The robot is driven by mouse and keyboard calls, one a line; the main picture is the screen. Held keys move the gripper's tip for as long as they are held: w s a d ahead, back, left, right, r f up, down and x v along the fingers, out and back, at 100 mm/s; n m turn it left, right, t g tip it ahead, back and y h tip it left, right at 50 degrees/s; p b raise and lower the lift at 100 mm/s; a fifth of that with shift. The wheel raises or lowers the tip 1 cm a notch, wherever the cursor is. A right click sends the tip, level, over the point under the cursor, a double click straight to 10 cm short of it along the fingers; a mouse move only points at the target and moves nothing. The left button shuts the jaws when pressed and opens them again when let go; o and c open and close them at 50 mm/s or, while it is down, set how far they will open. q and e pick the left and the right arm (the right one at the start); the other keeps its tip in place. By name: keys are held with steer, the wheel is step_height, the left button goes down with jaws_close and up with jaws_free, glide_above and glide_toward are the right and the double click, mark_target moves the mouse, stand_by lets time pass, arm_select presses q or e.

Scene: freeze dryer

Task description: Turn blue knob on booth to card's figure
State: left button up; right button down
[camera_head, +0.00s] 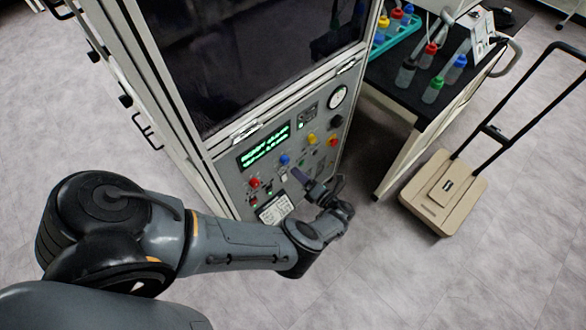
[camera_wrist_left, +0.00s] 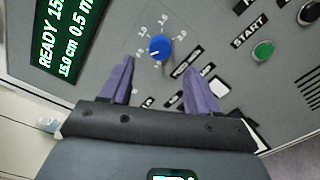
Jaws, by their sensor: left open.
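The blue knob (camera_head: 284,159) sits on the booth's grey control panel (camera_head: 236,181). In the left wrist view the blue knob (camera_wrist_left: 160,47) has a ring of printed numbers around it and lies ahead of the gap between my fingertips. My left gripper (camera_wrist_left: 158,75) is open and empty, its two purple fingers apart and not touching the knob. In the head view my left gripper (camera_head: 305,182) is just below and right of the knob. A white card with print (camera_head: 275,209) is low on the panel; its figure is too small to read. My right gripper is not in view.
A green-lit display (camera_head: 264,147) sits beside the knob. Red (camera_head: 254,183), yellow (camera_head: 312,139) and green (camera_wrist_left: 263,50) controls share the panel. A bench with bottles (camera_head: 432,89) and a platform cart (camera_head: 443,191) stand to the right. Floor between is clear.

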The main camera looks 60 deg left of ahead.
arm_select(q)
steer(key=v, duration=0.4)
steer(key=shift+d+b, duration=0.35)
steer(key=shift+r, duration=0.1)
